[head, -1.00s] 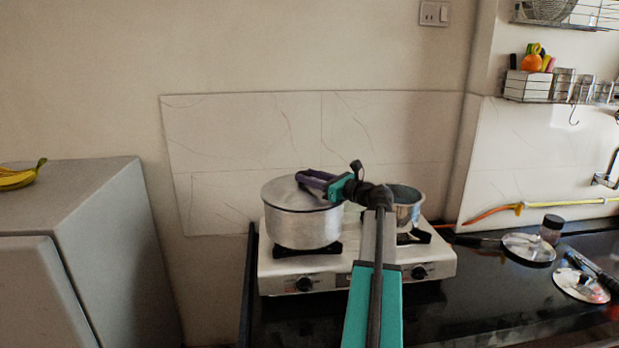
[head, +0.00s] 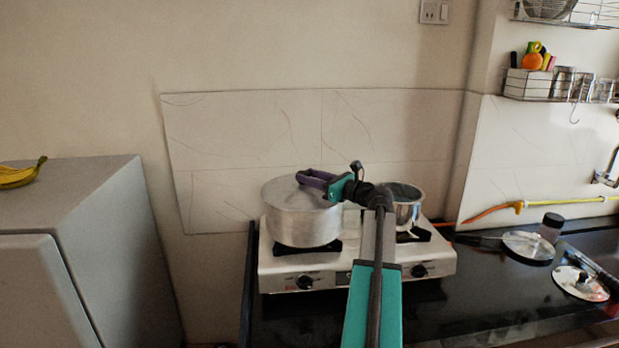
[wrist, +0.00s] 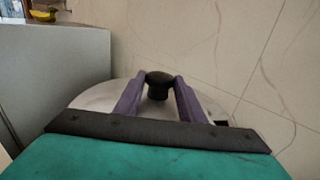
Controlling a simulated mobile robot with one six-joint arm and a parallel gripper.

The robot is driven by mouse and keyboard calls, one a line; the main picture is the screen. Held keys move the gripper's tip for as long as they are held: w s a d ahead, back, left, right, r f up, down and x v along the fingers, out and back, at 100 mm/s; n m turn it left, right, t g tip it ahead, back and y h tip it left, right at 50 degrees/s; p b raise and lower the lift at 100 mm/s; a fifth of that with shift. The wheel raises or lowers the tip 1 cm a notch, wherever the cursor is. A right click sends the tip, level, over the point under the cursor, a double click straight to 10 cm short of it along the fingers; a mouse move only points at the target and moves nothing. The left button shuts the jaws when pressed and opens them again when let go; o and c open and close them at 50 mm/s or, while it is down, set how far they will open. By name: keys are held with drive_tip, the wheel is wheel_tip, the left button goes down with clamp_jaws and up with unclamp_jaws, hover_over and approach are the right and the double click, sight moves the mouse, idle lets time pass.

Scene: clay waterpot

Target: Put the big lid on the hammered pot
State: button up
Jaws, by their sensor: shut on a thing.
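The big lid (head: 281,190) is silver and lies over the mouth of the large silver pot (head: 300,226), which I take for the hammered pot. The pot stands upright on the left burner. The lid looks about level and lined up with the rim, but I cannot tell whether it touches all round. My gripper (head: 303,180) is at the top of the lid. In the wrist view, my gripper (wrist: 160,82) has its purple fingers on both sides of the black knob (wrist: 158,86), shut on it. The lid's pale surface (wrist: 98,98) shows below them.
A smaller steel pot (head: 405,208) stands on the right burner of the white stove (head: 350,275), partly behind my arm. A grey fridge (head: 75,215) stands at the left.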

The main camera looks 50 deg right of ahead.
drive_tip(key=shift+f, duration=0.35)
drive_tip(key=o, duration=1.4)
drive_tip(key=shift+s, duration=0.15)
drive_tip(key=s+b, duration=0.2)
drive_tip(key=s, duration=1.1)
drive_tip(key=shift+s+d+r, duration=0.15)
drive_tip(key=shift+s+d, duration=0.15)
drive_tip(key=shift+d, duration=0.15)
drive_tip(key=shift+s, duration=0.1)
